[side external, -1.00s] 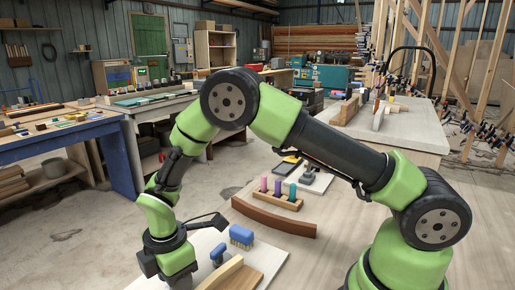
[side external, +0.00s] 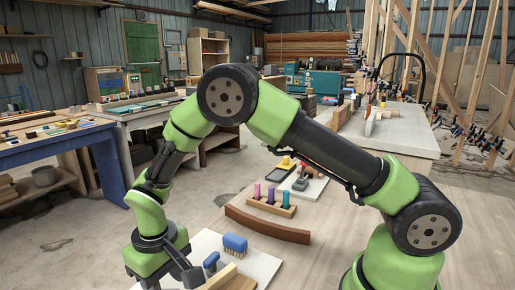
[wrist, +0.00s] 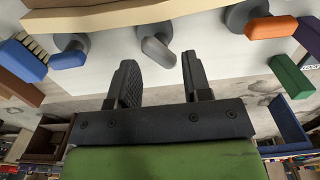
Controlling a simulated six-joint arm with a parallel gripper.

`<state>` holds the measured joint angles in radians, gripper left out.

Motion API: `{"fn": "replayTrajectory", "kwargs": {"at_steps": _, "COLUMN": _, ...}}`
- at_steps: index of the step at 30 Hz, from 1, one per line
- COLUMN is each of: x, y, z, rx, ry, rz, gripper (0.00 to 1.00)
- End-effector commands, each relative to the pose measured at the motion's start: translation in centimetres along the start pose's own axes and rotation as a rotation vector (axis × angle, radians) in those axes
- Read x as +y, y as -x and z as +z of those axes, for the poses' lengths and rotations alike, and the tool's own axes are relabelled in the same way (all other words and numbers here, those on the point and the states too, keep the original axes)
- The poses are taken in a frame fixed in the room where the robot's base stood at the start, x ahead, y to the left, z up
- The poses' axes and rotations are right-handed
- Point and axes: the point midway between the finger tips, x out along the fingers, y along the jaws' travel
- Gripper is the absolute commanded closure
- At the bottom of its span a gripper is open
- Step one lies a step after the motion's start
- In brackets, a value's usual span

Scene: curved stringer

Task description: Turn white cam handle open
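In the wrist view, my gripper (wrist: 158,64) is open, with its two dark fingers apart and nothing gripped. A pale grey cam handle (wrist: 157,50) on a round base stands just past the fingertips, roughly in line with the gap; it looks more grey than white. A blue cam handle (wrist: 68,58) is to its left and an orange one (wrist: 270,27) to its right. The curved light wood piece (wrist: 130,14) runs along the top. In the side view, the blue handle (side external: 211,261) shows beside my wrist; the pale handle is hidden and my fingertips are largely cut off.
A blue brush (side external: 235,243) lies on the pale board (side external: 262,268), near the blue handle. A green block (wrist: 292,76) lies to the right in the wrist view. A peg rack (side external: 270,207) and a brown curved strip (side external: 266,225) stand behind the board.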

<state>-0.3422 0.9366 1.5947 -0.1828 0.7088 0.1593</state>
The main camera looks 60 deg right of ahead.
Motion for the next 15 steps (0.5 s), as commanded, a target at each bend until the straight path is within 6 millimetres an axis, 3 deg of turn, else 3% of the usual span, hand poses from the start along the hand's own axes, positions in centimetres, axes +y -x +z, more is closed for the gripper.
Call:
{"fn": "replayTrajectory", "kwargs": {"at_steps": 11, "x": 0.0, "y": 8.2, "z": -0.1, "rx": 0.007, "ry": 0.005, "rz": -0.003, "gripper": 0.55}}
{"fn": "replayTrajectory", "kwargs": {"at_steps": 15, "x": 1.1, "y": 10.9, "z": 0.6, "rx": 0.046, "ry": -0.028, "rz": -0.030, "gripper": 0.55}}
